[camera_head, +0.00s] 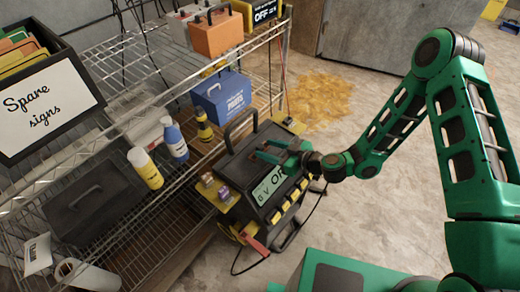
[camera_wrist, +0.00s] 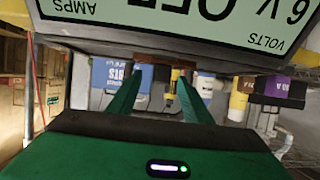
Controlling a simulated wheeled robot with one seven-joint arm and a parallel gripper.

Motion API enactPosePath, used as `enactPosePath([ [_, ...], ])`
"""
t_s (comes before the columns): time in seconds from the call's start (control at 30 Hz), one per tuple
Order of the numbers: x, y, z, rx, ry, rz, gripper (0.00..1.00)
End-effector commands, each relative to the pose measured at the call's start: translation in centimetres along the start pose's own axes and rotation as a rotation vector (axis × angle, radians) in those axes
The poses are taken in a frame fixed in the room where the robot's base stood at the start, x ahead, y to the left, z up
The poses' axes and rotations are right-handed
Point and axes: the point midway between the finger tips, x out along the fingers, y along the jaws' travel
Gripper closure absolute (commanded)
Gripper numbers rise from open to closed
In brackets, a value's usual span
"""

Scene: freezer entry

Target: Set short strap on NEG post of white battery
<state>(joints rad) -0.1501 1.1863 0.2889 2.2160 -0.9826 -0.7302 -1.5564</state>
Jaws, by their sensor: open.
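My gripper (camera_head: 276,152) is at the upper front of a black charger-like unit with an "OFF" display, close to its top edge. In the wrist view my gripper (camera_wrist: 157,84) has its two green fingers apart, with nothing clearly held between them. A reddish-brown strip (camera_wrist: 150,64) lies just beyond the fingertips; I cannot tell what it is. A pale box with dark and red parts (camera_head: 190,24) stands at the back of the top shelf; I cannot tell whether it is the white battery. I cannot make out the short strap or the NEG post.
The black unit (camera_head: 245,165) has yellow buttons, a handle, a red clamp (camera_head: 255,243) and a cable. The wire shelf (camera_head: 130,105) holds a blue parts box (camera_head: 222,98), an orange case (camera_head: 217,36) and bottles (camera_head: 145,167). A "Spare signs" box (camera_head: 50,108) is left. Floor right is stained.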

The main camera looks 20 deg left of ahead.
Motion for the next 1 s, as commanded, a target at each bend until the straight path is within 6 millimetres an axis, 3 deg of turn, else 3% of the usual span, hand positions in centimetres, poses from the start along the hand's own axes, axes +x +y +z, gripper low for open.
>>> enactPosePath([
  [0.23,3.4,-0.2,-0.2,-0.003,0.001,-0.001,0.55],
  [0.57,4.2,-0.2,-0.2,-0.001,0.000,0.000,0.55],
  [0.77,4.1,-0.2,-0.2,-0.001,0.000,0.000,0.98],
  [1.0,4.1,-0.2,-0.2,-0.001,0.000,0.000,1.00],
])
